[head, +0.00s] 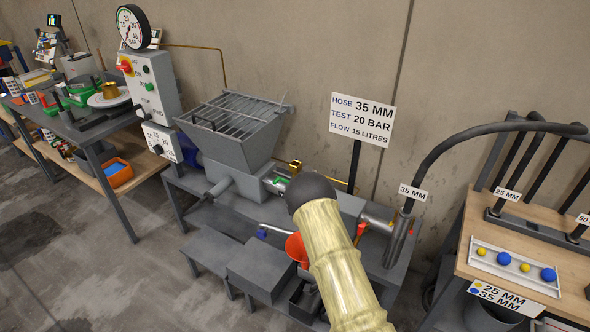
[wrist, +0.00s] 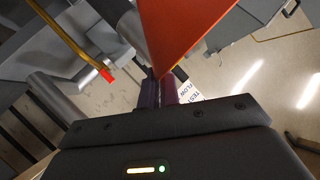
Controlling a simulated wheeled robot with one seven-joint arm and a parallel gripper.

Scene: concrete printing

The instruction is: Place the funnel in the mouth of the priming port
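The orange-red funnel (head: 297,247) shows in the head view beside my arm, which hides part of it. In the wrist view the funnel (wrist: 182,30) fills the top middle, its wide orange side close to the camera. My gripper (wrist: 161,90) has its two fingers close together at the funnel's lower end and appears shut on it. In the head view my arm covers the gripper. The funnel is over the front of the grey pump machine, above a dark open box (head: 306,298). I cannot make out the priming port's mouth or whether the funnel touches it.
A grey hopper with a grate (head: 232,125) stands behind left. A blue-ended handle (head: 262,233) and a red lever (head: 361,230) are close to the funnel. A black hose (head: 450,140) arches on the right above a wooden bench with a ball tray (head: 512,268). Floor is clear at left.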

